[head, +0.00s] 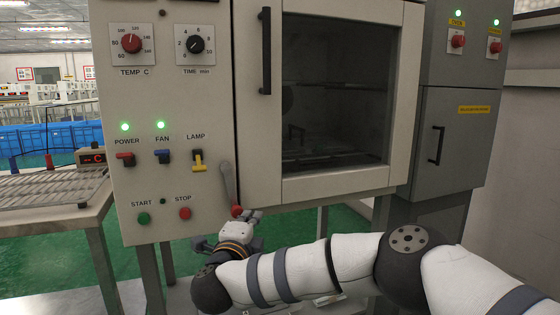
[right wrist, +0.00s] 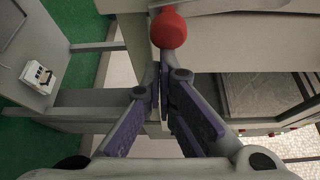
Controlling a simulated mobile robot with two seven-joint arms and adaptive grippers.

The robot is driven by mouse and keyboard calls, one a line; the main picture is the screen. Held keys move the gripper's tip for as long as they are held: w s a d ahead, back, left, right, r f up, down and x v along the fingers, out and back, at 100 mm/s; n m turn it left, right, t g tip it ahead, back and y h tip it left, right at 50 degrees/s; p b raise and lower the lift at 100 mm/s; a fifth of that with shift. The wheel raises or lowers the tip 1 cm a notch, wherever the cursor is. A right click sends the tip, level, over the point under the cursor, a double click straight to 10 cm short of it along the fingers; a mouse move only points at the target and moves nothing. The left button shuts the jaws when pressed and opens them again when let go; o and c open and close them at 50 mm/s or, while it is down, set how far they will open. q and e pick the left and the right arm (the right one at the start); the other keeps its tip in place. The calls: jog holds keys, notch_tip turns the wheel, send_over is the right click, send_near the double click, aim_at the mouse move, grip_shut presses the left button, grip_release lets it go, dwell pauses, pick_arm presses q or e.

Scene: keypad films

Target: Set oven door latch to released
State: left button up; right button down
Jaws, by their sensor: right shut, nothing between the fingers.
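The oven door (head: 340,188) has a dark window and a black vertical handle (head: 266,50), and it looks closed. The door latch (head: 228,182) is a grey lever at the door's lower left edge. It hangs nearly straight down and ends in a red knob (head: 236,211). The knob also shows large at the top of the right wrist view (right wrist: 168,30). My right gripper (head: 254,215) is shut and empty just below and beside the knob. Its fingertips (right wrist: 161,78) point toward the knob; whether they touch it I cannot tell. My left gripper is not in view.
The control panel left of the door has a POWER switch (head: 125,158), a FAN switch (head: 162,156), a LAMP switch (head: 198,163), START (head: 144,218) and STOP (head: 185,213) buttons close to the latch. A grey cabinet (head: 455,125) stands at right, a side table (head: 40,215) at left.

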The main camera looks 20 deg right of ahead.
jog(key=shift+a+f+m+g+y, duration=0.25)
jog(key=shift+a+m+g+y, duration=0.05)
jog(key=shift+a+m, duration=0.55)
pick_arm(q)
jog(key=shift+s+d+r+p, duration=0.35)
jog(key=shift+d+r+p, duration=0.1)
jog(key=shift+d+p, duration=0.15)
pick_arm(e)
jog(key=s, duration=0.9)
jog(key=shift+s+a, duration=0.2)
jog(key=shift+s, duration=0.05)
